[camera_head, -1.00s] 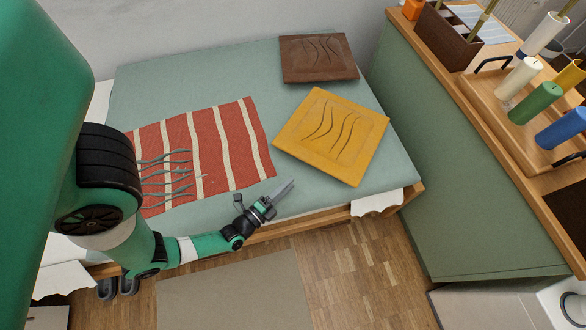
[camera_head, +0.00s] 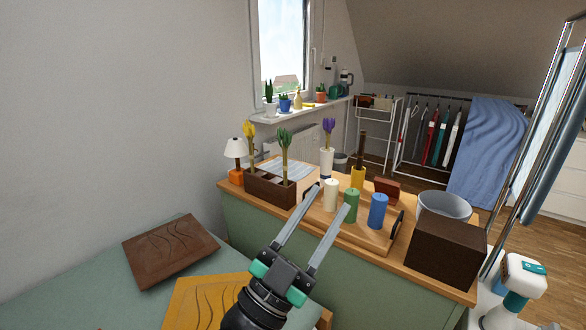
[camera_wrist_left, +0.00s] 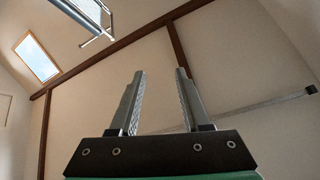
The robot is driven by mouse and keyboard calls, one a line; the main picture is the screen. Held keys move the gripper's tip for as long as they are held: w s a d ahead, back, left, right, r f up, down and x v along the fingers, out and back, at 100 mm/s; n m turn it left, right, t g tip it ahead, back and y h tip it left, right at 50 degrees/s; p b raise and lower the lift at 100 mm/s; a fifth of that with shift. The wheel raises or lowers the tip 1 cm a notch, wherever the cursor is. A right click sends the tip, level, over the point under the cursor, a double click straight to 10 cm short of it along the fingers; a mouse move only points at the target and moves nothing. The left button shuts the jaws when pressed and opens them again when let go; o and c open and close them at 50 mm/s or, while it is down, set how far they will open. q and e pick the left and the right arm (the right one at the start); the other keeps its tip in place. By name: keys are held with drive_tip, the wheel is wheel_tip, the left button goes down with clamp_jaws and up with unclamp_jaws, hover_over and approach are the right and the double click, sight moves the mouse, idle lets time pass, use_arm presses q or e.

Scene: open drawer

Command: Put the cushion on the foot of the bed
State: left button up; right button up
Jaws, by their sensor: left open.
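A yellow cushion (camera_head: 205,298) lies on the bed at the bottom of the head view; my left gripper and the picture edge cover part of it. A brown cushion (camera_head: 170,250) lies flat behind it, to the left. The green bed cover (camera_head: 75,290) shows at the lower left; most of the bed is out of view. My left gripper (camera_head: 332,198) is open and empty, raised with its fingers pointing up and away, in front of the candles in the picture. In the left wrist view, the open fingers (camera_wrist_left: 160,76) have nothing between them, only wall behind. My right gripper is not seen.
A green-sided cabinet (camera_head: 245,225) stands right of the bed. On it are a planter box (camera_head: 270,190), a white candle (camera_head: 331,195), a green candle (camera_head: 351,205), a blue candle (camera_head: 378,211) and a dark box (camera_head: 446,252). A clothes rack stands beyond.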

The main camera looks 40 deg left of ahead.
use_arm(q)
drive_tip(key=s+d+r+n+t, duration=0.1)
drive_tip(key=s+r+n, duration=0.1)
drive_tip(key=s+r, duration=0.3)
drive_tip(key=s+d+r+n+t+h, duration=0.1)
drive_tip(key=s+r, duration=0.3)
drive_tip(key=r, duration=0.6)
drive_tip(key=shift+s+d+r+n+h, duration=0.3)
drive_tip(key=shift+s+d+n, duration=0.1)
drive_tip(key=shift+d+n, duration=0.25)
